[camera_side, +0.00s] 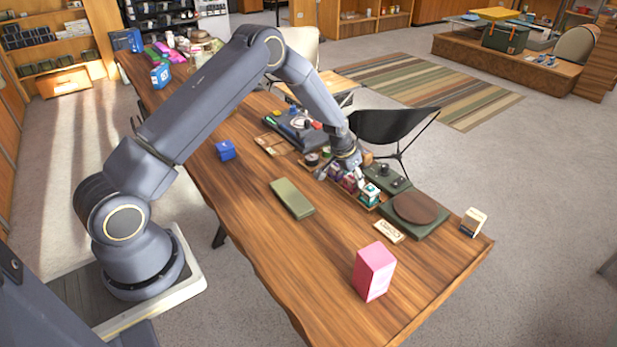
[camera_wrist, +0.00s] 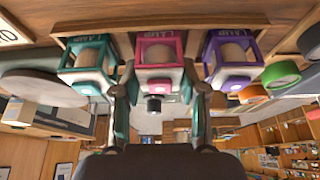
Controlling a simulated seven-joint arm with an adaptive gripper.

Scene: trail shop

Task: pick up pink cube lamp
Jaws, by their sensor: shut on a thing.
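The pink cube lamp (camera_wrist: 159,52) is in the middle of the wrist view, a pink open frame around a pale globe. It sits between a teal cube lamp (camera_wrist: 88,58) and a purple cube lamp (camera_wrist: 230,55). My gripper (camera_wrist: 160,88) has one finger on each side of the pink lamp and is shut on it. In the side view my gripper (camera_side: 343,172) points down at the lamp row, where the pink lamp (camera_side: 349,184) is partly hidden. The teal lamp (camera_side: 370,194) stands nearest the camera. I cannot tell whether the pink lamp is off its surface.
A dark green board with a round brown disc (camera_side: 415,207) lies right of the lamps. A tall pink box (camera_side: 374,271) stands near the table's front end. A green case (camera_side: 292,198) and a blue box (camera_side: 225,150) lie left. The wooden table is clear between them.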

